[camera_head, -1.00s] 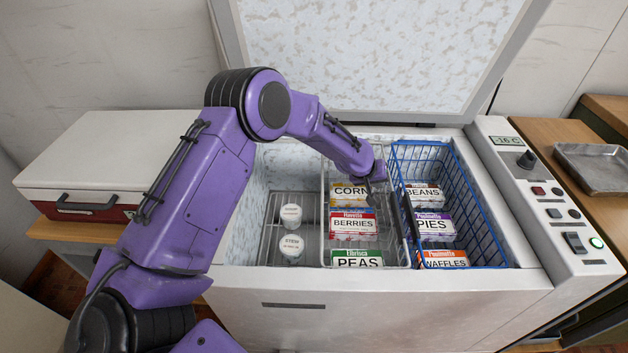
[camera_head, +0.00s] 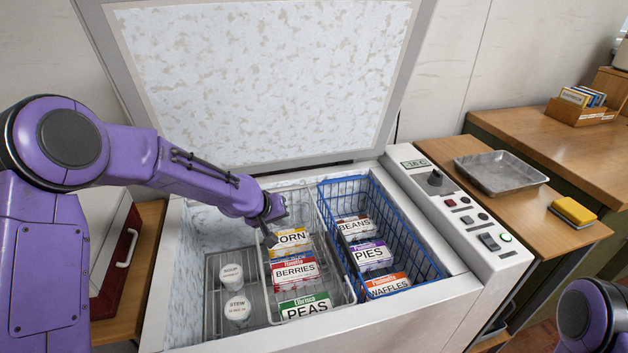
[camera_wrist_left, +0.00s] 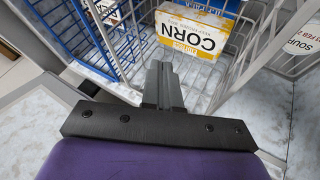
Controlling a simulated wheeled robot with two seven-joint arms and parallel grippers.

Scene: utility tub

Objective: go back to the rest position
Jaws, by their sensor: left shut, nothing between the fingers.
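My left gripper (camera_head: 270,238) is shut and empty. It hangs over the back part of the open chest freezer (camera_head: 415,303), at the back of the white wire basket (camera_head: 349,290). In the left wrist view its closed fingers (camera_wrist_left: 163,85) point toward the yellow CORN box (camera_wrist_left: 192,30), with a visible gap. In the head view the gripper hides part of the CORN box (camera_head: 295,238). Of my right arm only a purple piece shows at the lower right; its gripper is out of view.
The white basket holds CORN, BERRIES (camera_head: 295,269) and PEAS (camera_head: 305,307). The blue basket (camera_head: 429,262) holds BEANS, PIES and WAFFLES. SOUP and STEW tubs (camera_head: 237,308) stand at left. The raised lid (camera_head: 260,75) is behind. A metal tray (camera_head: 500,173) and yellow sponge (camera_head: 573,211) lie right.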

